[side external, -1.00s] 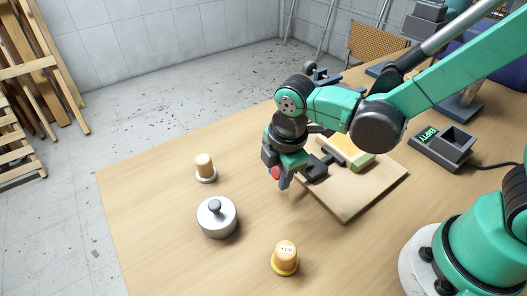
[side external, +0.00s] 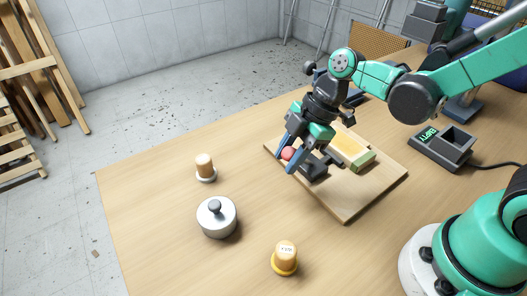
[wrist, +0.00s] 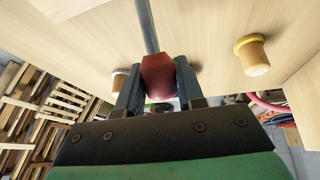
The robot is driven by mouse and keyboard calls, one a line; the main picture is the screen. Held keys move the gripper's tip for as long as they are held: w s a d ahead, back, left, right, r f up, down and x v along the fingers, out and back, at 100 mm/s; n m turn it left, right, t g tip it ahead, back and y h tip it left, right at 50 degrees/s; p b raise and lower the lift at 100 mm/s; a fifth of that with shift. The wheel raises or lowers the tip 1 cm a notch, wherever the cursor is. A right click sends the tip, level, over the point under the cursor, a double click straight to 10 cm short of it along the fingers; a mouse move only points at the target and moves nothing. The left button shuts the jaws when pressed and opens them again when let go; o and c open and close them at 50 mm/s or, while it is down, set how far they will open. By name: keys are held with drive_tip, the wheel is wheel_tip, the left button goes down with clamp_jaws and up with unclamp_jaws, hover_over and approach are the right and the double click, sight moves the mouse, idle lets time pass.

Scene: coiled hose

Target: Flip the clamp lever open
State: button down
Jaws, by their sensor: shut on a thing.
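The clamp (side external: 313,172) is a dark fixture on a wooden board (side external: 345,207). Its lever ends in a red knob (side external: 288,153). In the wrist view the red knob (wrist: 158,80) sits between the two fingers, with the grey lever rod (wrist: 148,28) running up from it. My gripper (side external: 284,154) is shut on this knob, above the board's left corner. The arm comes in from the upper right and tilts down to the left. The lever's pivot is partly hidden, so I cannot tell its exact angle.
A yellow and green block (side external: 352,150) lies on the board behind the clamp. A silver weight (side external: 217,217), a white-based wooden peg (side external: 205,167) and a yellow-based one (side external: 285,258) stand on the table. A box marked EMPTY (side external: 445,147) is at right.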

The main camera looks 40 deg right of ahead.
sight(312, 162)
drive_tip(key=d+y, duration=0.1)
drive_tip(key=d+r+y, duration=0.1)
drive_tip(key=y, duration=0.1)
drive_tip(key=d+y, duration=0.1)
drive_tip(key=shift+r, duration=0.4)
drive_tip(key=shift+d+r+m+y, duration=0.2)
drive_tip(key=shift+d+y, duration=0.55)
drive_tip(key=shift+y, duration=0.45)
drive_tip(key=shift+d+r+m+y, duration=0.1)
drive_tip(key=shift+d+m+y, duration=0.1)
drive_tip(key=shift+d+y, duration=0.75)
drive_tip(key=shift+a+y, duration=0.25)
drive_tip(key=c, duration=0.5)
unclamp_jaws()
drive_tip(key=shift+c, duration=0.2)
drive_tip(key=v, duration=0.5)
drive_tip(key=shift+s+d, duration=0.1)
drive_tip(key=shift+d, duration=0.15)
